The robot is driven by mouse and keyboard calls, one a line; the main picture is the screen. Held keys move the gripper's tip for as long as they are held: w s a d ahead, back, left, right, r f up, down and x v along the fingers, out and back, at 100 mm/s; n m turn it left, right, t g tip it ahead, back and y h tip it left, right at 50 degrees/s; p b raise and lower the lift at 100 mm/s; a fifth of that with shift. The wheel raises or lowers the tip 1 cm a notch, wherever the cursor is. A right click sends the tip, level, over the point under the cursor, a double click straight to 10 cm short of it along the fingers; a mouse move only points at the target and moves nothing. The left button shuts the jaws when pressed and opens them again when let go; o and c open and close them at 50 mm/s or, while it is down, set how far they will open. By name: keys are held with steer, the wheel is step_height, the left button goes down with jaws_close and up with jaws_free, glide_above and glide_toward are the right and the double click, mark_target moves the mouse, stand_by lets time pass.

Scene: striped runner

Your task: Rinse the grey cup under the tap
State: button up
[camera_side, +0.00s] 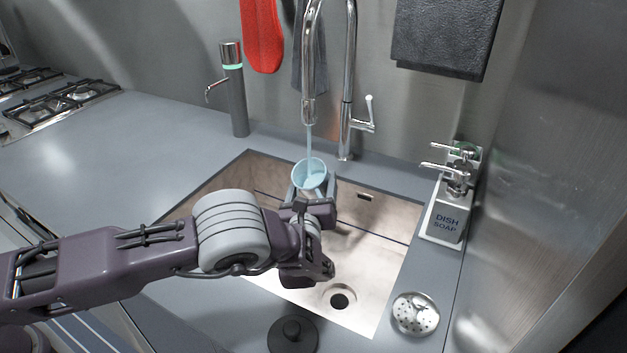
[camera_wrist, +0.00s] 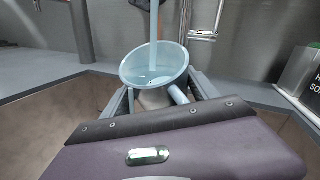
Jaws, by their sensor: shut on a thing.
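The cup (camera_side: 309,178) is pale blue-grey and hangs over the sink, tilted with its mouth toward the side camera. In the wrist view the cup (camera_wrist: 155,66) shows its open mouth, with some water inside. The chrome tap (camera_side: 309,90) is running, and its stream (camera_side: 309,140) falls into the cup. My gripper (camera_side: 312,192) is shut on the cup, one finger at each side. A pale rod-like part under the cup in the wrist view may be its handle; I cannot tell.
The sink (camera_side: 375,262) has a drain hole (camera_side: 339,300) below my gripper. A black stopper (camera_side: 293,335) lies in front. A grey dispenser (camera_side: 236,95) stands behind left.

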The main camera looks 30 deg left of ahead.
steer(key=s+a, duration=0.1)
steer(key=s, duration=0.6)
steer(key=shift+a, duration=0.2)
stand_by(0.5)
stand_by(0.6)
steer(key=s+a+r, duration=0.1)
steer(key=s+r, duration=0.3)
steer(key=s, duration=0.1)
